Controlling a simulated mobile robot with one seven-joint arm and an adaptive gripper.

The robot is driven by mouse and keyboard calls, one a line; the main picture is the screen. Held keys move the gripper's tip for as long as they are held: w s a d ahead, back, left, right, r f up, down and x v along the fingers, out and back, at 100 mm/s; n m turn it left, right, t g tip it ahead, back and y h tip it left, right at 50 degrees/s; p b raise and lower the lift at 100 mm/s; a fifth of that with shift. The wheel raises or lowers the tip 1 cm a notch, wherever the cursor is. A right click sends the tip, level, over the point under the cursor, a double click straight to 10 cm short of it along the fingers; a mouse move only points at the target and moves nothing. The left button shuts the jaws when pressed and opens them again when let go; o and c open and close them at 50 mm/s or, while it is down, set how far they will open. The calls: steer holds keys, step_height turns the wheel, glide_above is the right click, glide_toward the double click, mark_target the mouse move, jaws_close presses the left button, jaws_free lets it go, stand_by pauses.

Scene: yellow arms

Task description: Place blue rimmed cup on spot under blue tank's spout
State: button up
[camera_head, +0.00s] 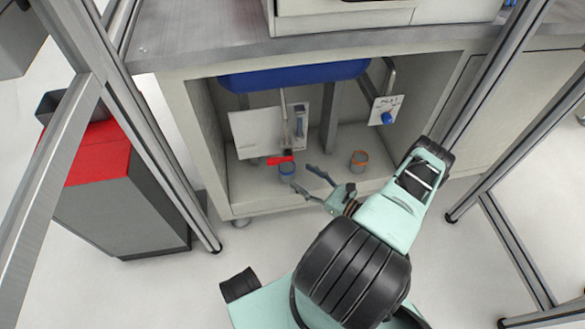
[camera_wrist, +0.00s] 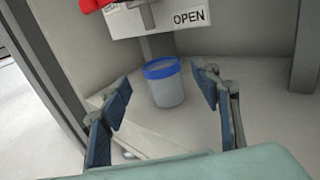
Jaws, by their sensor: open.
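The blue rimmed cup (camera_head: 287,170) stands upright on the cabinet floor, below a red handle (camera_head: 281,160). In the wrist view the grey cup with its blue rim (camera_wrist: 164,82) is between and beyond the fingers. The blue tank (camera_head: 294,75) hangs under the cabinet top, with a pipe running down from it toward the red handle. My gripper (camera_head: 301,178) is open and empty; it also shows open in the wrist view (camera_wrist: 163,105), its fingertips short of the cup. I cannot make out the spout's opening or a marked spot under it.
A panel with a blue knob (camera_head: 387,117) is on the right, and a white "OPEN" sign (camera_wrist: 185,20) is behind the cup. The cabinet's side walls and metal frame posts (camera_head: 165,150) bound the space.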

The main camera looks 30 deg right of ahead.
steer(key=shift+v, duration=2.1)
